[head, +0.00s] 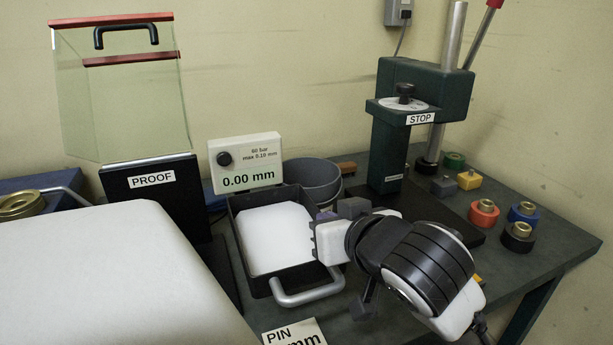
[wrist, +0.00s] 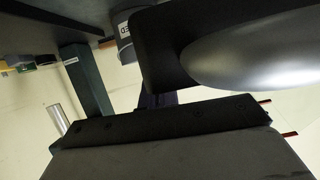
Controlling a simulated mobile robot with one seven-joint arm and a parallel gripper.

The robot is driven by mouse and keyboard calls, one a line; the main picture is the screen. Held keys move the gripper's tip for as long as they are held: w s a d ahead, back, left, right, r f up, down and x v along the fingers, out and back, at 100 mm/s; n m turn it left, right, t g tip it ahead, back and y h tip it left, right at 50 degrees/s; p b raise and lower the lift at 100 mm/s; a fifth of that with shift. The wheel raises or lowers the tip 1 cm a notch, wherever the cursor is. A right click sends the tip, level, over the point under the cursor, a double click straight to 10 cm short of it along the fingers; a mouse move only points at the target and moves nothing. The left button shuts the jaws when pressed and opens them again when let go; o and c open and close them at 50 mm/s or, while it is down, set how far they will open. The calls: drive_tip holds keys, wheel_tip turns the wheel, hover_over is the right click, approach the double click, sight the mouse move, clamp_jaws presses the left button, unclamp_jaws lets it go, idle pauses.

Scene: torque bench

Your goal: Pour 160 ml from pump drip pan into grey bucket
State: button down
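The pump drip pan (head: 240,270) is a dark rectangular pan with a flat white surface inside and a grey bar handle (head: 312,292) at its front. It sits level on the bench. The grey bucket (head: 322,180) stands behind it, partly hidden by the pan and the gauge. My gripper (head: 345,210) is at the pan's right edge, to the right of and behind the handle. Its fingers are partly hidden by my own wrist, and I cannot tell whether they touch the pan. In the wrist view, large dark and silvery shapes fill the near field, and no clear grasp shows.
A gauge reading 0.00 mm (head: 247,165) stands behind the pan. The green STOP press (head: 425,90) is behind my gripper. Several coloured weights (head: 484,213) lie at the right. The PROOF shield (head: 120,100) stands at the left. A PIN card (head: 290,335) lies in front.

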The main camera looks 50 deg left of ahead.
drive_tip(key=shift+r, duration=0.1)
drive_tip(key=w+a+r+g+h+p, duration=0.1)
drive_tip(key=w+a+r+h+p, duration=0.1)
drive_tip(key=r+p, duration=0.5)
drive_tip(key=w+a+r+m+g+h+p, duration=0.1)
drive_tip(key=w+a+r+g+h+p, duration=0.1)
drive_tip(key=r+p, duration=0.5)
drive_tip(key=p, duration=0.4)
drive_tip(key=shift+w+a+m, duration=0.3)
drive_tip(key=shift+w, duration=0.05)
drive_tip(key=shift+w+r+p, duration=0.1)
drive_tip(key=shift+r+p, duration=0.1)
drive_tip(key=shift+p, duration=0.15)
drive_tip(key=shift+r, duration=0.2)
